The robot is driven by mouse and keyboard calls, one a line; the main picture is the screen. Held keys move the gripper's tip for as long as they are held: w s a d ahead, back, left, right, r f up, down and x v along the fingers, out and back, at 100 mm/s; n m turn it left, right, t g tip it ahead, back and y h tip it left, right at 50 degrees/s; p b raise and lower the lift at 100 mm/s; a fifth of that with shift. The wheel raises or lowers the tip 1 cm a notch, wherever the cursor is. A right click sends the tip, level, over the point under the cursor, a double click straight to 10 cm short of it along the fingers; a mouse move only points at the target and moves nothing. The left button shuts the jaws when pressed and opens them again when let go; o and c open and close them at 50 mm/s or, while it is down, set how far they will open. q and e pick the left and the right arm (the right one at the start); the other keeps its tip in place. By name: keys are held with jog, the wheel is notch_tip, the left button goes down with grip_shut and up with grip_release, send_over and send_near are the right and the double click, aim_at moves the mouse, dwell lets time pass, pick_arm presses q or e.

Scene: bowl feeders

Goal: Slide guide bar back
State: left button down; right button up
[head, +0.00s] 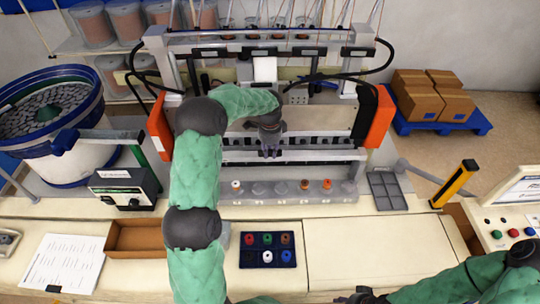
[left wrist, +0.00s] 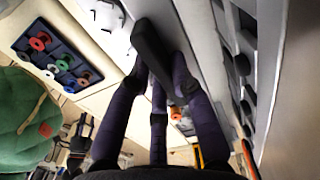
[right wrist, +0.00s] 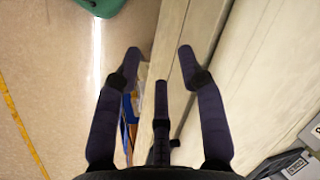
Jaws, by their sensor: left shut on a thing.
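The guide bar (head: 325,155) is a long pale rail across the machine, below a row of black blocks. My left gripper (head: 270,151) reaches down over the left-middle of the rail and covers part of it. In the left wrist view its fingers (left wrist: 165,85) are closed around a dark, elongated handle (left wrist: 150,48), beside a pale metal surface. The handle's join to the bar is hidden. My right gripper (right wrist: 158,60) is open and empty, low beside the bench edge, far from the bar.
A row of knobs and bobbins (head: 282,188) stands in front of the rail. A dark tray of coloured spools (head: 268,250), a wooden tray (head: 136,238) and a grey compartment tray (head: 385,190) lie on the bench. Orange end blocks (head: 371,116) flank the machine.

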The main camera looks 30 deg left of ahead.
pick_arm(q)
jog(key=shift+w+a, duration=0.25)
jog(key=shift+w, duration=0.05)
jog(key=c, duration=1.2)
grip_release()
jog(key=shift+r, duration=0.1)
jog(key=shift+o, duration=0.5)
jog(key=shift+w, duration=0.15)
notch_tip(320, 180, up, 12)
